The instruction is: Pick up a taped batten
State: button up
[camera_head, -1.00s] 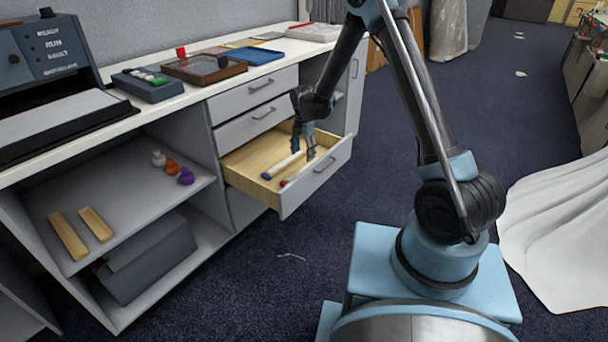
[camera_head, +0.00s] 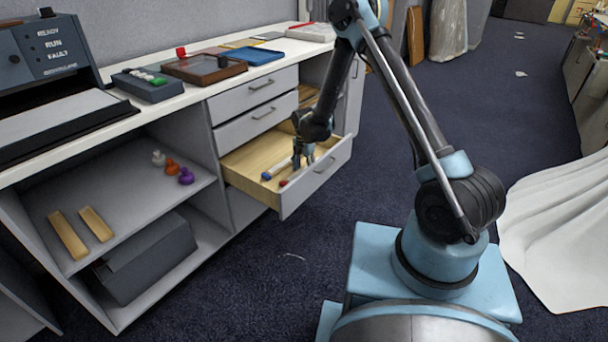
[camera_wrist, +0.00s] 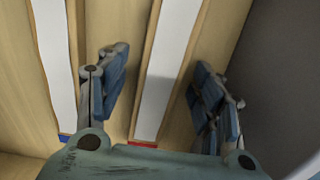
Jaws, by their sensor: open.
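The open drawer (camera_head: 252,160) holds two white-faced battens with pale wooden sides, side by side. The blue-ended batten (camera_head: 281,167) lies on the left in the wrist view (camera_wrist: 55,55), with a blue band at its near end. The red-ended batten (camera_wrist: 172,60) is in the middle of that view; in the head view only its red end (camera_head: 283,183) shows clearly. My gripper (camera_head: 303,164) is down at the drawer. In the wrist view my gripper (camera_wrist: 160,60) is open, one finger on each side of the red-ended batten, with gaps visible. Height above it is unclear.
Drawer walls surround the battens; a grey surface (camera_wrist: 270,100) is close on the right in the wrist view. Two closed drawers (camera_head: 255,118) sit above. Two wooden blocks (camera_head: 68,236) and several coloured knobbed pieces (camera_head: 172,167) lie on the left shelf.

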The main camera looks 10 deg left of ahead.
jog(key=shift+c, duration=0.2)
jog(key=c, duration=1.2)
